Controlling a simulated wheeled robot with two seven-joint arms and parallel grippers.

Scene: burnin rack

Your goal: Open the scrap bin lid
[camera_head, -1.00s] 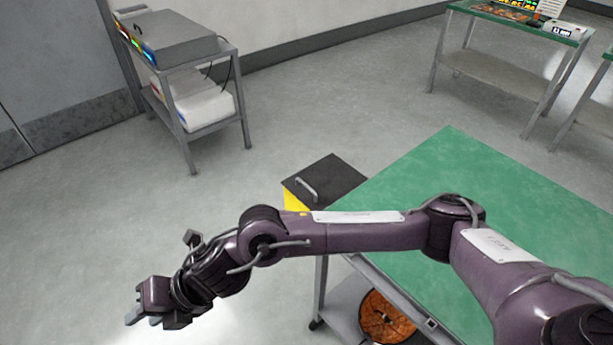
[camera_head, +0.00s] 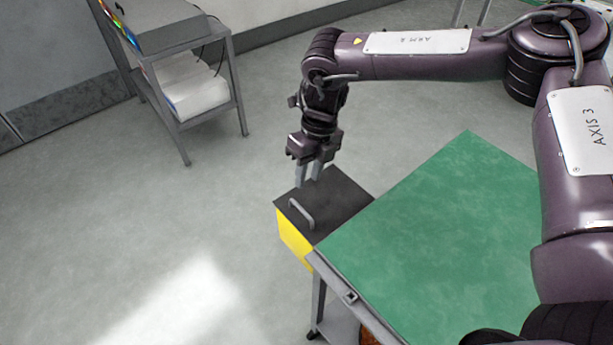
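The scrap bin (camera_head: 293,238) is a yellow box beside the left edge of the green-topped table. Its flat dark lid (camera_head: 340,200) is shut, with a grey bar handle (camera_head: 301,213) near its left edge. My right gripper (camera_head: 308,183) points down above the lid's back left part, a little behind the handle in the picture. Its two grey fingers look slightly apart with nothing between them. Whether the fingertips touch the lid cannot be told. My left gripper is not in view.
The green table (camera_head: 430,230) fills the middle right, close against the bin. A grey metal cart (camera_head: 232,90) with equipment and white items stands at the back left. The floor left of the bin is clear.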

